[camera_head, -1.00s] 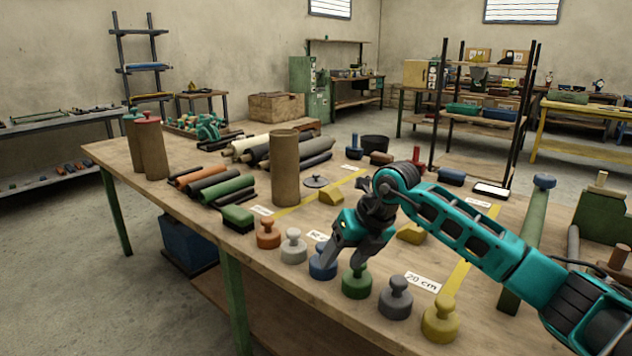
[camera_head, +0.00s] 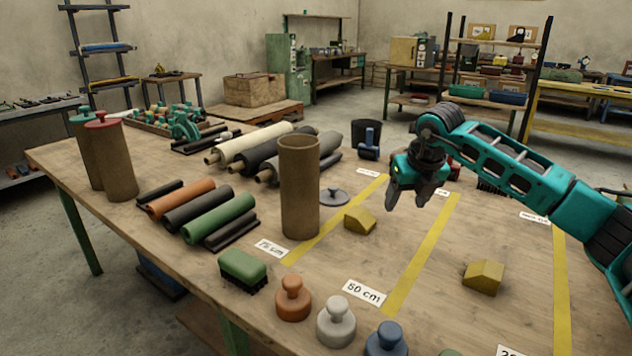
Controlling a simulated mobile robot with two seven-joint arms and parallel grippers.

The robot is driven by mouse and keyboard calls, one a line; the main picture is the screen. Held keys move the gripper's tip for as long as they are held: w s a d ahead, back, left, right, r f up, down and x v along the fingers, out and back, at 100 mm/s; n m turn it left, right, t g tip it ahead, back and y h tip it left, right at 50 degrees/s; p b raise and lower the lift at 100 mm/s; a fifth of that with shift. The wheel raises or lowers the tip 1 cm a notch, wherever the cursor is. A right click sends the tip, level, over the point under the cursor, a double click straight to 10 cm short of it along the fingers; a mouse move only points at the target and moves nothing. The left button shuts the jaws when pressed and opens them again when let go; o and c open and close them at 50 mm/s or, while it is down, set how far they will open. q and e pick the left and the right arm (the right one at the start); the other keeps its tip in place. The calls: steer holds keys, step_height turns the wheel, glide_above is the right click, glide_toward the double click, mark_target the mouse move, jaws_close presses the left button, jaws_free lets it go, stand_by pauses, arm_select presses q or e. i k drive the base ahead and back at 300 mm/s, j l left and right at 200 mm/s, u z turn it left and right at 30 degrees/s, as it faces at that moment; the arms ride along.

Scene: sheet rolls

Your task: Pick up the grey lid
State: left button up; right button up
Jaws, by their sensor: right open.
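The grey lid (camera_head: 334,196) is a flat round disc with a small knob, lying on the wooden table (camera_head: 250,318) just right of a tall open brown tube (camera_head: 299,190). The tube hides a little of its left edge. My right gripper (camera_head: 407,205) is open and empty, pointing down above the table to the right of the lid and apart from it. My left gripper is not in view.
Knobbed pieces in orange (camera_head: 293,298), pale grey (camera_head: 336,320) and blue (camera_head: 386,342) stand along the front edge. A yellow block (camera_head: 360,220) sits near the lid. Rolled sheets (camera_head: 219,217) lie left of the tube. Yellow strips cross mostly clear tabletop at right.

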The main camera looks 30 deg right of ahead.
mark_target(330, 196)
steer(key=i, duration=0.9)
